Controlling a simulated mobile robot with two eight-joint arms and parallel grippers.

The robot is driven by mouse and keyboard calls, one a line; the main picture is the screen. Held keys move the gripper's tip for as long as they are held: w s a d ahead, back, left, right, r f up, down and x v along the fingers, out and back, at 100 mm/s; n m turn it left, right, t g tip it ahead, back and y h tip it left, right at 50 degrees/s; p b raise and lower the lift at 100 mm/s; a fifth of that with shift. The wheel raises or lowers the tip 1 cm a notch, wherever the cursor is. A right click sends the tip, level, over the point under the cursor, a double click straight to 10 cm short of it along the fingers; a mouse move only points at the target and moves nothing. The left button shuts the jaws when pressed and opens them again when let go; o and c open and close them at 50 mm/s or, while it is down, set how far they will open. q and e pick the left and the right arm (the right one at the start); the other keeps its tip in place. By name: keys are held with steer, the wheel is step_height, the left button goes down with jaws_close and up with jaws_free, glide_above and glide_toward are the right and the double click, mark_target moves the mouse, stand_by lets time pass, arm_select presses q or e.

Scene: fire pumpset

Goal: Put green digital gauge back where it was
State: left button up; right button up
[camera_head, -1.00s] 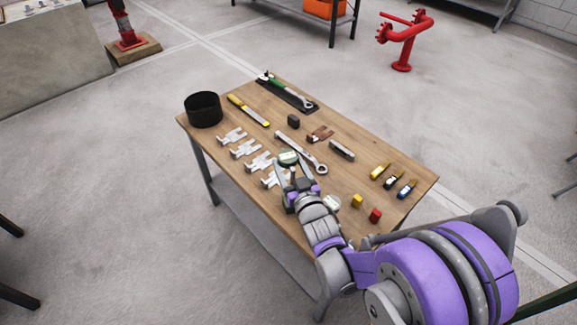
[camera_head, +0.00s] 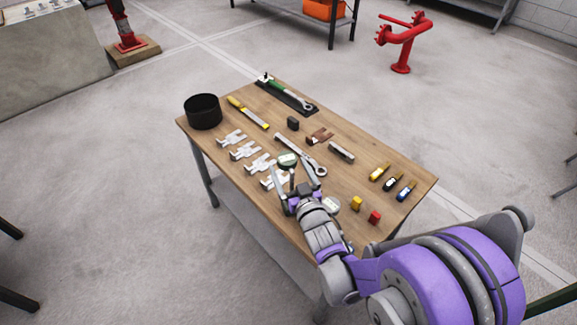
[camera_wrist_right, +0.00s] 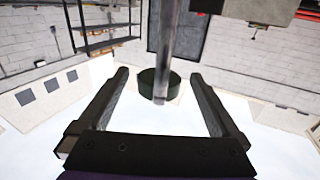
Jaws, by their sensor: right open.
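I see a gap on both sides. The foot of the gauge is hidden by my gripper. My left gripper is not in view.
Several silver calipers-like pieces (camera_head: 244,150) lie left of the gauge.

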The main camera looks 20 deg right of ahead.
steer(key=s+a+f+g, duration=0.1)
steer(key=s+g, duration=0.3)
steer(key=s, duration=0.5)
steer(key=s+a+f+g, duration=0.2)
steer(key=s+f+g, duration=0.2)
steer(key=s, duration=0.5)
steer(key=s+a+f+g+y, duration=0.1)
steer(key=s+f+g, duration=0.1)
steer(key=s+g, duration=0.3)
steer(key=s, duration=0.4)
steer(key=shift+a+f+n, duration=0.2)
steer(key=shift+a+n, duration=0.1)
steer(key=shift+a, duration=0.05)
steer(key=shift+w, duration=0.1)
